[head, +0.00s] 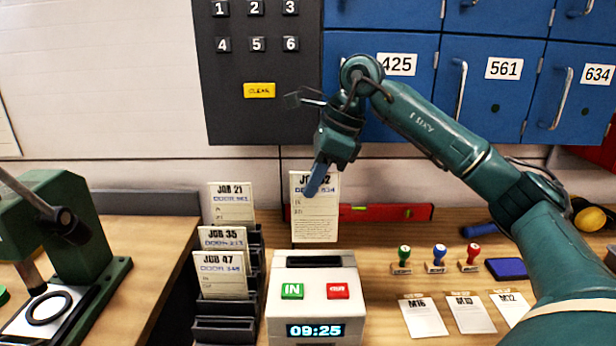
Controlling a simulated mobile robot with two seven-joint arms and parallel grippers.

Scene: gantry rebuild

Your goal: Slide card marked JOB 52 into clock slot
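A white card (315,219) stands upright in the air just behind and above the clock's slot. Its heading reads "JO", then a part hidden by my finger, then a "2"; the line below ends in 634. My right gripper (318,182) is shut on the card's upper part, with a blue finger across its front. The time clock (312,314) is a pale box with a dark slot (314,260) on top, a green IN button, a red OUT button and a display reading 09:25. The card's lower edge appears clear of the slot. My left gripper is out of view.
A dark rack (224,330) left of the clock holds cards JOB 21, JOB 35 and JOB 47. A red level (390,212) lies behind. Stamps, a blue ink pad (506,269) and M-marked tags are at right. A green press (70,240) stands left. Blue lockers and a keypad hang above.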

